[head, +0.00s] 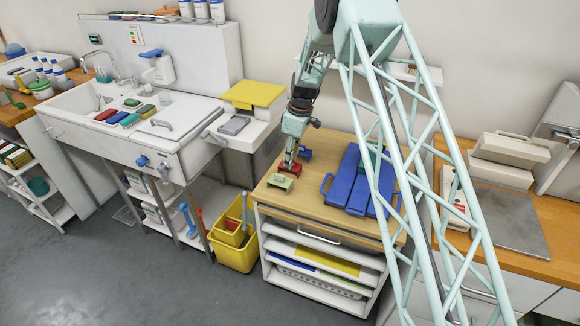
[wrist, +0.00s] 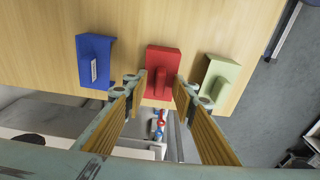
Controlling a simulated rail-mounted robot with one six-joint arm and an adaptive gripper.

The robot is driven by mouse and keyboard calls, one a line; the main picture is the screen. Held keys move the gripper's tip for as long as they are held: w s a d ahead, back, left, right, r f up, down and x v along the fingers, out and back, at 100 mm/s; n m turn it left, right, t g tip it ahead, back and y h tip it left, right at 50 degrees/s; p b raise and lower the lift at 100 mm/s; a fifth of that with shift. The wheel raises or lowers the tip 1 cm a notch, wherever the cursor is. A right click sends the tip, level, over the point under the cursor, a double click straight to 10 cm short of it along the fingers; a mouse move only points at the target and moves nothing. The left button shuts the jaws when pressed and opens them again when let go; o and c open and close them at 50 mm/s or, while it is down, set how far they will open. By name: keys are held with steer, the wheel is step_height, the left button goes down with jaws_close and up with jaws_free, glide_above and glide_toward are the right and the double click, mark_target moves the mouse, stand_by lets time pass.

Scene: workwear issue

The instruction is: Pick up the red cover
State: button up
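The red cover (wrist: 163,64) lies on the wooden worktop near its edge, in the upper middle of the wrist view. In the head view it shows partly (head: 290,169) below my gripper. My gripper (wrist: 160,88) is open, with its two wood-coloured finger pads apart. In the wrist view the fingertips appear on either side of the red cover's near end. I cannot tell whether they touch it. A blue cover (wrist: 94,60) with a white label lies to its left, and a pale green cover (wrist: 217,78) to its right.
Blue boards with handles (head: 338,181) lie on the same worktop (head: 300,205), to the right of the covers in the head view. A yellow bucket (head: 235,245) stands on the floor to the left. A sink unit (head: 140,130) is further left.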

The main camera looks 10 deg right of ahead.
steer(key=shift+c, duration=0.9)
steer(key=c, duration=0.6)
steer(key=shift+o, duration=0.2)
steer(key=shift+r, duration=0.15)
step_height(320, 180, up, 10)
steer(key=shift+p, duration=0.35)
